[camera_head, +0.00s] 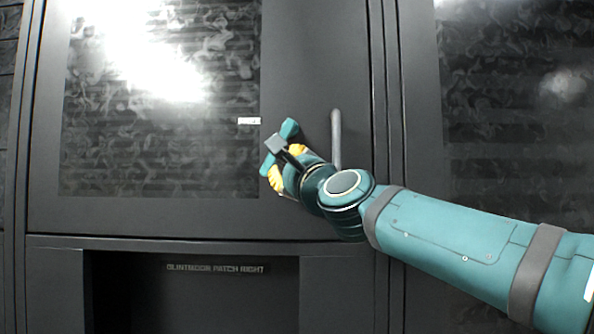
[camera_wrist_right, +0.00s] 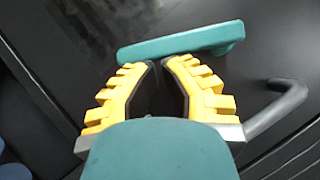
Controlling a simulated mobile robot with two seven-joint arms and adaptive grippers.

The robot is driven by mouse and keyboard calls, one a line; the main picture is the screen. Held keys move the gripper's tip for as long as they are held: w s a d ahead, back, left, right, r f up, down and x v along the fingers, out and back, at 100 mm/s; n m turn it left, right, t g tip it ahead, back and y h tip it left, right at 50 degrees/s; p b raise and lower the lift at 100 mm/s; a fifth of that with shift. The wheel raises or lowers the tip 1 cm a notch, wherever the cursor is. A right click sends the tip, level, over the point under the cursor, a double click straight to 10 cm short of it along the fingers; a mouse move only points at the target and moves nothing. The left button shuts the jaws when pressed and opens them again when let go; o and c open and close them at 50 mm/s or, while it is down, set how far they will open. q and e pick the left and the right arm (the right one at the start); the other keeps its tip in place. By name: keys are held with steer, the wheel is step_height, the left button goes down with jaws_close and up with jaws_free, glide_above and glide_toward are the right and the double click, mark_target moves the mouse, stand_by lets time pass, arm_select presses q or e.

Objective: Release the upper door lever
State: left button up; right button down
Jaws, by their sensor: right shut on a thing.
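A teal lever (camera_wrist_right: 185,43) is on the dark door (camera_head: 310,60). It lies across the top of the right wrist view, its right end thicker. In the head view its upper end (camera_head: 289,128) shows beyond my right gripper, and its middle is hidden. My right gripper (camera_head: 283,162) has yellow, ribbed fingers. In the wrist view its fingertips (camera_wrist_right: 163,65) are close together at the lever's near edge, shut on the lever. The exact contact is hard to see. My left gripper is not in view.
A grey bar handle (camera_head: 336,138) stands on the door just right of my gripper; it also shows in the wrist view (camera_wrist_right: 275,110). A small white label (camera_head: 249,121) is left of the lever. Below the door is a dark recess with a lettered strip (camera_head: 216,268).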

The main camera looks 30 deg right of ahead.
mark_target(248, 137)
steer(key=shift+w+a+r+m+t+h, duration=0.2)
steer(key=shift+w+a+m, duration=0.15)
steer(key=shift+a, duration=0.15)
steer(key=shift+w+a+r+m+t+h, duration=0.1)
steer(key=shift+w+a+m+h, duration=0.15)
steer(key=shift+w+a, duration=0.15)
steer(key=shift+a, duration=0.3)
steer(key=shift+w+a+r+m+h, duration=0.15)
steer(key=shift+a+m+h, duration=0.05)
steer(key=shift+m, duration=0.35)
steer(key=shift+w+a+r+m+h, duration=0.15)
steer(key=shift+a+m, duration=0.05)
steer(key=shift+m, duration=0.35)
steer(key=shift+w+a+r, duration=0.35)
steer(key=shift+a+r, duration=0.25)
steer(key=shift+r, duration=0.15)
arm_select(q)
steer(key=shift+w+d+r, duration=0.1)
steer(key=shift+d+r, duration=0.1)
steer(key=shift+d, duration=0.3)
arm_select(e)
steer(key=shift+r, duration=0.3)
steer(key=shift+a+r+t, duration=0.1)
steer(key=shift+r+t, duration=0.1)
steer(key=shift+t, duration=0.1)
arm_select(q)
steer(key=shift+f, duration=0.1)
arm_select(e)
steer(key=shift+s+f, duration=0.1)
